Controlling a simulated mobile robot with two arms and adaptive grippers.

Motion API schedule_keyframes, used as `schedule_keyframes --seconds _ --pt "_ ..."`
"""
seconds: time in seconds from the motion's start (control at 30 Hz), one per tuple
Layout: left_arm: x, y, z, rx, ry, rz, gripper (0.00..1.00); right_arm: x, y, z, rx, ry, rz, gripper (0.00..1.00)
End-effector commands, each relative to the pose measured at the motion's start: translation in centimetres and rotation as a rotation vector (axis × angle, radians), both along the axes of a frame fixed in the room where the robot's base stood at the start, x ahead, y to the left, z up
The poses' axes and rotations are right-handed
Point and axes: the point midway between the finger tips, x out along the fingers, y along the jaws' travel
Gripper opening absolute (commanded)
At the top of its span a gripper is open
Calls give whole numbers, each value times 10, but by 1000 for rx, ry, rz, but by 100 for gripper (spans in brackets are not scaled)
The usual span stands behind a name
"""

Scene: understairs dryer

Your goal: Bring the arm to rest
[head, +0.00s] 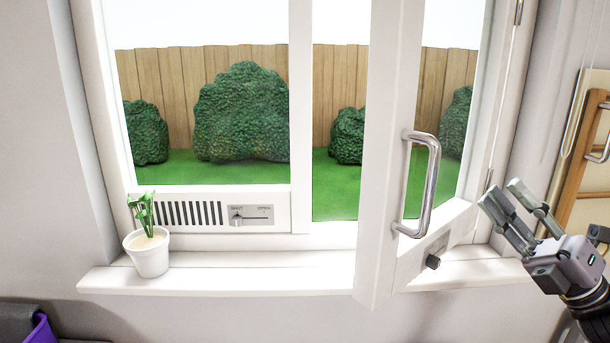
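My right gripper (507,208) shows at the right edge, in front of the wall and the right end of the window sill. Its two grey fingers point up and left and stand apart, with nothing between them. It is to the right of the open window sash (384,150) and apart from its metal handle (431,185). My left gripper is not in view.
The sash juts into the room over the white sill (230,277). A potted plant (149,252) stands at the sill's left end. A vent (210,213) with a slider is left. A wooden frame (585,150) hangs at right. The middle sill is clear.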

Motion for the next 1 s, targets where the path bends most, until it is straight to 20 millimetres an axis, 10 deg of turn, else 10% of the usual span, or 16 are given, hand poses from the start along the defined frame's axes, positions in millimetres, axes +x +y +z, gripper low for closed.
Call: schedule_keyframes --seconds 0.23,0.47,0.7,1.0 --pt "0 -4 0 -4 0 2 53 50 -9 -106 415 513 -138 31" --pt "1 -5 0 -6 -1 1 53 44 -8 -242 762 1011 -304 31" --pt "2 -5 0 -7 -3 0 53 -35 18 -385 1074 1543 -527 31" --pt "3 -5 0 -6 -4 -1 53 -157 60 -469 1276 2007 -782 31"
